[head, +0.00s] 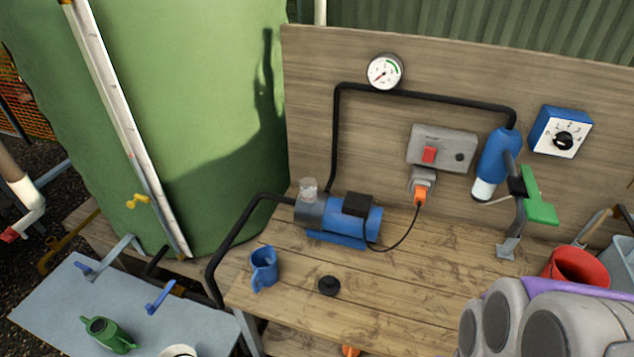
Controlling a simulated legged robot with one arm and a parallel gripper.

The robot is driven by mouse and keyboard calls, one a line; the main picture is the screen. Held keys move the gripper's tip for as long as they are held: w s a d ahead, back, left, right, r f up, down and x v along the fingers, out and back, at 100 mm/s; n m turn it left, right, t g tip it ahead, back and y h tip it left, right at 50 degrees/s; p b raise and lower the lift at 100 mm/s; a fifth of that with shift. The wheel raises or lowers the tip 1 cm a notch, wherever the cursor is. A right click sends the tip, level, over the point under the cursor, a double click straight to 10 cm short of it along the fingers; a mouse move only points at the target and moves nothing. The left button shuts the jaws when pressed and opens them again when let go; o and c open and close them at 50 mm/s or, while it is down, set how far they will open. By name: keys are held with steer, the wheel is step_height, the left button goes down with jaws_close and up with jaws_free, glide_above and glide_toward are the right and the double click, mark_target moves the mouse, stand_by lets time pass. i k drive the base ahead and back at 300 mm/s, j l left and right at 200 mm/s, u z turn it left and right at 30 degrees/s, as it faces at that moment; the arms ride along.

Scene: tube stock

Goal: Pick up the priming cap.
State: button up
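A small round black cap (329,286), which looks like the priming cap, lies on the wooden bench (390,315) in the head view. It sits in front of the blue pump (345,218) and to the right of a blue jug (264,268), apart from both. A clear pot (308,188) stands on top of the pump's dark left end. My gripper cannot be made out in this view. Grey and purple rounded parts at the bottom right look like my own arm and cover that corner of the bench.
Black pipes run from the pump along the backboard (450,75) and down the bench's left side. A red pot (575,267) stands at the right. A grey table (60,310) with a green watering can (107,335) is at lower left. The bench around the cap is clear.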

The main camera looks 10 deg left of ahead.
mark_target(328, 284)
steer(key=k+j+z, duration=0.15)
steer(key=k, duration=0.2)
steer(key=k+j+z, duration=0.15)
steer(key=k, duration=0.15)
steer(key=k+j+z, duration=0.15)
steer(key=j, duration=0.2)
steer(key=k+j+z, duration=0.25)
steer(key=k+j, duration=0.15)
steer(key=j, duration=0.2)
